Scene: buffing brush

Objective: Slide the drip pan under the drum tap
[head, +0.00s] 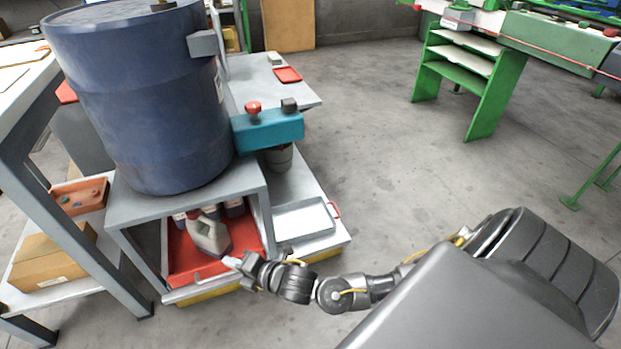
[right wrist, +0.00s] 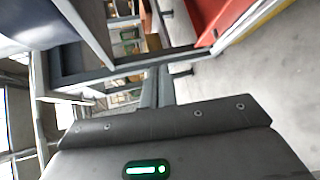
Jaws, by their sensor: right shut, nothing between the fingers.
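The blue drum (head: 150,105) stands upright on a grey stand (head: 190,203). A grey block (head: 203,43) sits on its upper right side; I cannot make out a clear tap. A red tray (head: 190,268) lies under the stand and holds a grey jug (head: 209,234) and other bottles. A shallow light-grey pan (head: 303,220) with a red handle (head: 335,210) lies to its right. I cannot tell which is the drip pan. My right gripper (head: 232,262) is shut and empty at the red tray's front right. In the right wrist view its fingers (right wrist: 160,88) are together. My left gripper is not in view.
A teal box (head: 268,131) with a red knob juts out beside the drum, above a small grey bucket (head: 280,157). A grey bench frame with a cardboard box (head: 50,260) stands at left. A green rack (head: 458,75) stands farther back. The floor at right is open.

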